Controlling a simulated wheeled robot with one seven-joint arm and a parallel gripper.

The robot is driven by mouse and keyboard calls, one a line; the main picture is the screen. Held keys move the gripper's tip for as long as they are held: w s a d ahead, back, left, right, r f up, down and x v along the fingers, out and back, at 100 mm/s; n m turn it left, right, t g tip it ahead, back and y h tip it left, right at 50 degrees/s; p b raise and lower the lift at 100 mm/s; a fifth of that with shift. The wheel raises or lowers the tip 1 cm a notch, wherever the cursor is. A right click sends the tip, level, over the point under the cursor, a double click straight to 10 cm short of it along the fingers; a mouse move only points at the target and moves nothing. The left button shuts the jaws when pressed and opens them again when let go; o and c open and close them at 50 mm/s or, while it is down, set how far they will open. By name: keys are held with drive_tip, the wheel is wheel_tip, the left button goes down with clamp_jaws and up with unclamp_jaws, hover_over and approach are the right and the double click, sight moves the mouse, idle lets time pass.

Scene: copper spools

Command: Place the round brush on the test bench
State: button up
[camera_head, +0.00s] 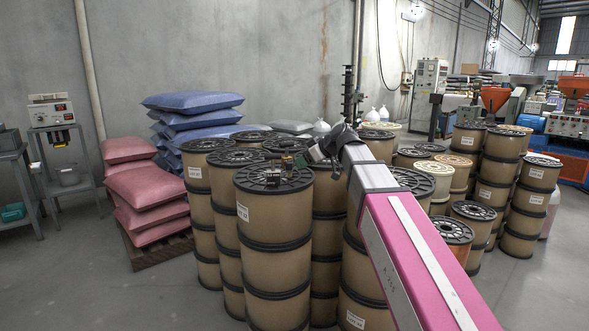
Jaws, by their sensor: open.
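My pink arm reaches in from the lower right, and my gripper (304,160) is at its far end, low over the tops of the spools. It is open. Small dark and greenish items (287,166) show at the gripper, above the black flange of a front spool (272,180). They are too small to tell whether one is the round brush or part of my gripper. A grey metal stand with a test instrument (50,112) is at the left and may be the test bench; a grey table (8,153) stands at the left edge.
Stacked brown spools (273,225) crowd the middle and right. Pink sacks (147,187) lie on a wooden pallet (160,254) and blue sacks (193,102) are stacked behind. A teal box (12,212) is on the table's lower shelf. The floor at front left is clear.

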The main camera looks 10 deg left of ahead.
sight(288, 168)
drive_tip(key=w+a+r+n+g+h, duration=0.1)
drive_tip(key=a+h, duration=0.1)
drive_tip(key=w+a+r+n+g+h, duration=0.1)
drive_tip(key=w+r+n+g+h, duration=0.1)
drive_tip(key=h, duration=0.1)
drive_tip(key=w+a+r+n+g+h, duration=0.1)
drive_tip(key=w+a+r+h, duration=0.1)
drive_tip(key=h, duration=0.1)
drive_tip(key=shift+a+r+n+g, duration=0.2)
drive_tip(key=shift+a+n+g, duration=0.1)
drive_tip(key=shift+n+g, duration=0.1)
drive_tip(key=f, duration=0.3)
drive_tip(key=a+f, duration=0.1)
drive_tip(key=f, duration=0.6)
drive_tip(key=shift+s+a+f, duration=0.2)
drive_tip(key=shift+s+f, duration=0.15)
drive_tip(key=c, duration=1)
drive_tip(key=shift+r, duration=0.1)
drive_tip(key=shift+c, duration=0.2)
